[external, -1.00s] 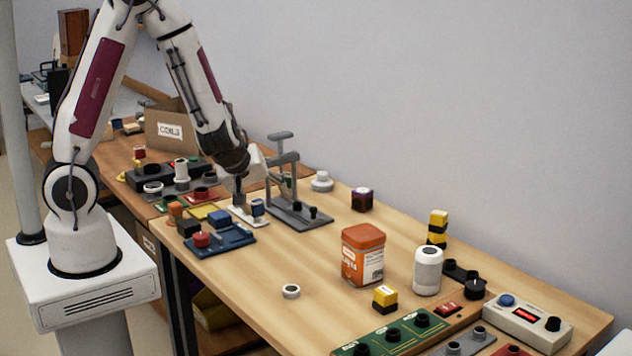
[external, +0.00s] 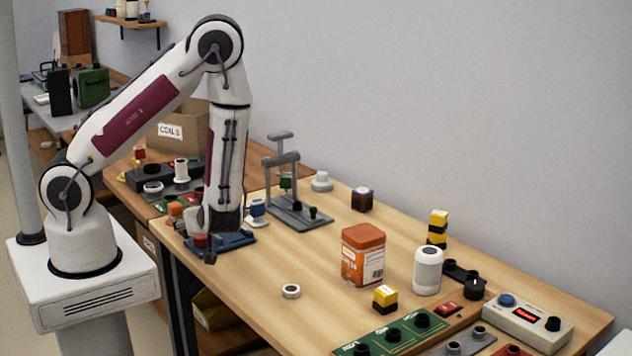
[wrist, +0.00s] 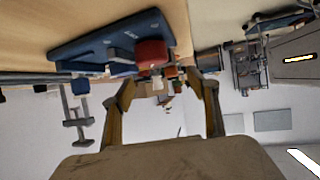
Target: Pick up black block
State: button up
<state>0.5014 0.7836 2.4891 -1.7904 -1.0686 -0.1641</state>
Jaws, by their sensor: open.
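A black block (external: 181,225) appears as a small dark shape at the table's left edge, beside the blue plate (external: 238,239) and below an orange block (external: 175,208). It is mostly hidden behind my wrist. A red round knob (external: 200,240) sits at the plate's left end. My gripper (external: 210,254) points down by the plate's left end, near the table's front edge. In the wrist view, my gripper (wrist: 166,92) has its fingers spread with nothing clearly held between them. The red knob (wrist: 152,52) and blue plate (wrist: 95,45) lie beyond the fingers; I cannot pick out the black block there.
A grey press stand (external: 300,212) stands right of the plate, with a small white piece with a blue top (external: 257,211) between. An orange-lidded tub (external: 362,256), white ring (external: 291,291) and white cylinder (external: 427,270) stand further right. The table between plate and tub is clear.

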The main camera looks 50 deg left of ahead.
jog(key=shift+s, duration=0.4)
jog(key=shift+a+f, duration=0.1)
jog(key=shift+a, duration=0.05)
jog(key=shift+x, duration=1.15)
jog(key=shift+w+a+f, duration=0.1)
jog(key=shift+a, duration=0.05)
jog(key=shift+x, duration=2.4)
jog(key=shift+w, duration=0.1)
jog(key=c, duration=1.3)
